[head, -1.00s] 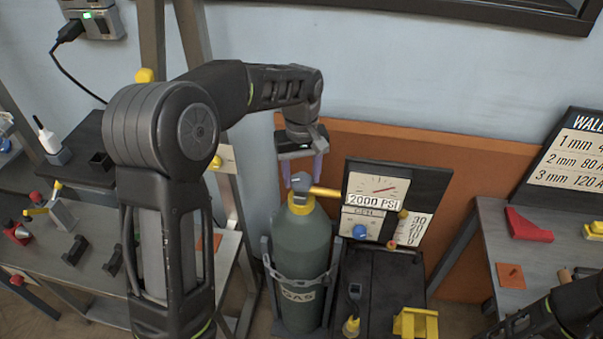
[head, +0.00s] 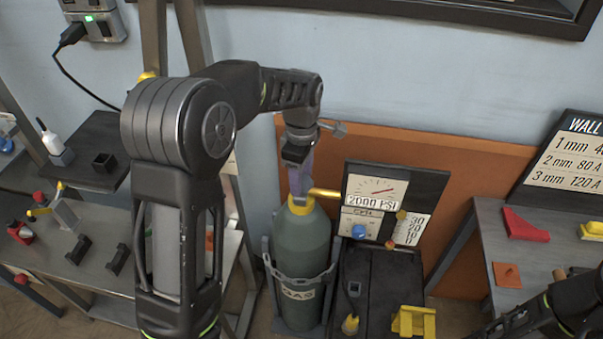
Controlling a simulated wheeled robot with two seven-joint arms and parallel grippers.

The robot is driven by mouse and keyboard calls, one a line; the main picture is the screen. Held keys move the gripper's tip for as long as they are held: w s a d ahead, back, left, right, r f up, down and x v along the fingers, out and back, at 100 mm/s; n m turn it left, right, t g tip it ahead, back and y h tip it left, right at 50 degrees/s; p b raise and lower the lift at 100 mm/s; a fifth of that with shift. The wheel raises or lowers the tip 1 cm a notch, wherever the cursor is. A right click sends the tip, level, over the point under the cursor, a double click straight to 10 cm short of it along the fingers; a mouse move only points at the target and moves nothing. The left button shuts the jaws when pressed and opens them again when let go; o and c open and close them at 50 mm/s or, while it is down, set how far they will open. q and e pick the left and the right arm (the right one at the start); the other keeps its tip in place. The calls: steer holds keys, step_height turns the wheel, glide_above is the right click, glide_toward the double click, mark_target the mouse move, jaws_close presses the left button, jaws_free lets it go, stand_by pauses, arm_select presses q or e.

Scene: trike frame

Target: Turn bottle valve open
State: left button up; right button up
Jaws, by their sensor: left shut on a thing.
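The grey-green gas bottle (head: 302,250) stands upright in a metal holder, with a yellow collar at its top. Its valve sits above the collar, and a brass pipe (head: 326,193) runs from it to the right. My left gripper (head: 300,188) points straight down over the bottle and its purple fingers are shut on the valve. The fingers hide most of the valve. My right gripper is not in view; only a part of my right arm shows at the lower right corner.
A gauge panel (head: 376,188) reading 2000 PSI, with a blue knob (head: 358,231), stands just right of the bottle. A yellow block (head: 414,321) lies on the dark cart below. Workbenches with parts stand left and right.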

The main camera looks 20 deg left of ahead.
arm_select(q)
steer(key=shift+r+n+p, duration=0.1)
steer(key=shift+n+p, duration=0.25)
steer(key=shift+n, duration=0.85)
steer(key=o, duration=1.4)
steer(key=shift+c, duration=0.2)
steer(key=shift+r+b, duration=0.45)
steer(key=shift+r, duration=3.4)
